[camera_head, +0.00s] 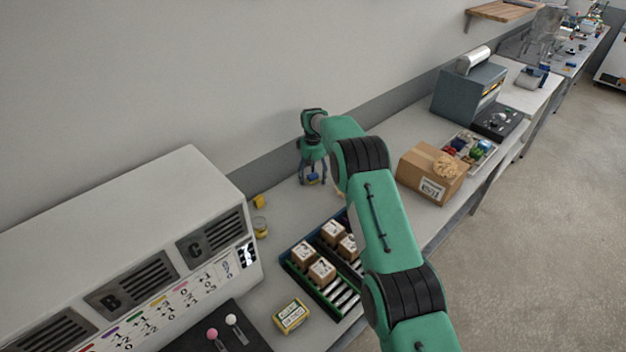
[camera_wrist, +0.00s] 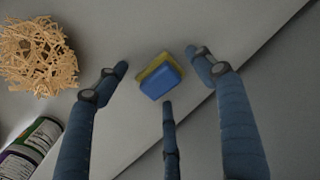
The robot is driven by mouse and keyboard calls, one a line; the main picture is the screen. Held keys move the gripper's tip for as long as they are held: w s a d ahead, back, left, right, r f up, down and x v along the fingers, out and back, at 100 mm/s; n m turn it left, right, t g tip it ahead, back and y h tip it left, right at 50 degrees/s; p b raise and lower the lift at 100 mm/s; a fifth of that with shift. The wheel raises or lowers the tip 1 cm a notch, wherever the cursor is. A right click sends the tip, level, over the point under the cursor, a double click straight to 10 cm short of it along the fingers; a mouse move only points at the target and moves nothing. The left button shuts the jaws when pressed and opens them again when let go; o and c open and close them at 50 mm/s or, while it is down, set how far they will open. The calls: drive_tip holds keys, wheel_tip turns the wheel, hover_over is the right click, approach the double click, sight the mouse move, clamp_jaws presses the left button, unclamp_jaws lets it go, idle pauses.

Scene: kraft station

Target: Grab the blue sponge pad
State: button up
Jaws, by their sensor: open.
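The blue sponge pad (camera_wrist: 161,82) lies on the grey bench top in the wrist view, blue side facing me with a yellow layer along its edge. In the head view a small blue patch of the pad (camera_head: 313,177) shows under my gripper (camera_head: 313,180). In the wrist view my gripper (camera_wrist: 162,80) is open. Its fingers spread around the pad, one at the left, one at the right and one below it in the picture. I see no finger clearly touching the pad. The gripper points down at the bench near the wall.
A bundle of pale shredded strands (camera_wrist: 38,56) and cans (camera_wrist: 30,145) lie left of the fingers in the wrist view. A black roller tray (camera_head: 325,300) with small boxes and a cardboard box (camera_head: 432,176) stand on the bench. The wall rises close behind my gripper.

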sight(313, 175)
idle(0.3)
drive_tip(key=c, duration=1.4)
drive_tip(key=shift+o, duration=0.2)
drive_tip(key=shift+r, duration=0.15)
drive_tip(key=shift+r, duration=1.4)
drive_tip(key=shift+s+r, duration=0.1)
drive_tip(key=shift+r, duration=0.15)
drive_tip(key=shift+s+d+r, duration=0.25)
drive_tip(key=shift+s+d, duration=0.35)
drive_tip(key=shift+s, duration=1.95)
drive_tip(key=shift+s+d+r, duration=0.2)
drive_tip(key=shift+s+d, duration=0.45)
drive_tip(key=shift+s, duration=1.9)
drive_tip(key=shift+s+d+r, duration=0.25)
drive_tip(key=shift+s+d, duration=0.35)
drive_tip(key=shift+s, duration=1.95)
